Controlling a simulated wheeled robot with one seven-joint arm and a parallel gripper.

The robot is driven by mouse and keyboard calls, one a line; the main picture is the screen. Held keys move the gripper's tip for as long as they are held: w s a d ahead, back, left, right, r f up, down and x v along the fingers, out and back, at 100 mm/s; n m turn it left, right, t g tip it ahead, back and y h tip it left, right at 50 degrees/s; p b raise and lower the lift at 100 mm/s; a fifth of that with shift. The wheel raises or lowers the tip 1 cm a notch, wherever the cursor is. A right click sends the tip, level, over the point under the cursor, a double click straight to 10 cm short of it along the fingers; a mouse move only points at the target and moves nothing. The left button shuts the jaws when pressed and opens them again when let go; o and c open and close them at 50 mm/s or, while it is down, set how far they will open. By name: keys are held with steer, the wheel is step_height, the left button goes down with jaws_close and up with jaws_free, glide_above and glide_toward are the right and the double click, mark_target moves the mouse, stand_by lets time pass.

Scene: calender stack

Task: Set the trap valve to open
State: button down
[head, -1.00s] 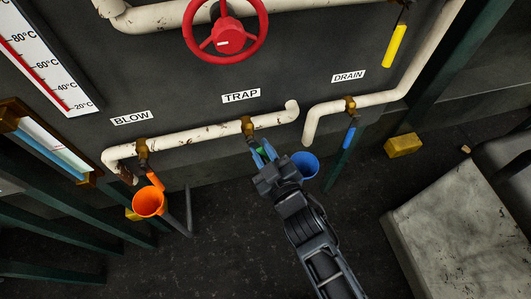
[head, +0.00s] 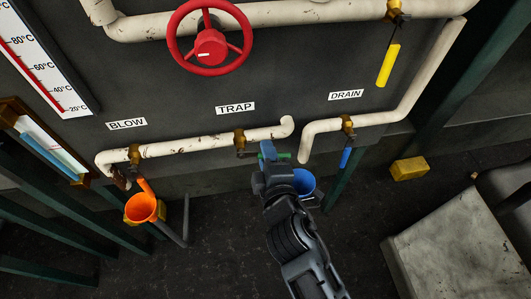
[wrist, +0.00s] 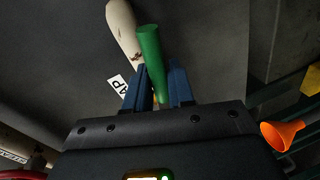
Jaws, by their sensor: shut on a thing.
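The trap valve (head: 239,138) is a brass body on the white pipe below the TRAP label (head: 235,108). Its green handle (head: 284,155) points to the right, nearly in line with the pipe. My gripper (head: 268,150) is shut on the handle, with its blue fingers on either side. In the wrist view the green handle (wrist: 150,58) sticks up between the fingers (wrist: 156,88). The gripper hides part of the handle in the head view.
The blow valve (head: 134,155) with an orange handle is at left, above an orange funnel (head: 141,208). The drain valve (head: 347,122) has a blue handle. A red wheel (head: 210,47) is above.

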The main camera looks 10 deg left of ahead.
steer(key=shift+r+n+p, duration=0.35)
steer(key=shift+r+n, duration=0.1)
steer(key=shift+n, duration=0.45)
steer(key=c, duration=1.1)
jaws_free()
steer(key=shift+s, duration=0.1)
steer(key=v, duration=0.7)
steer(key=shift+s, duration=0.35)
steer(key=shift+r, duration=0.1)
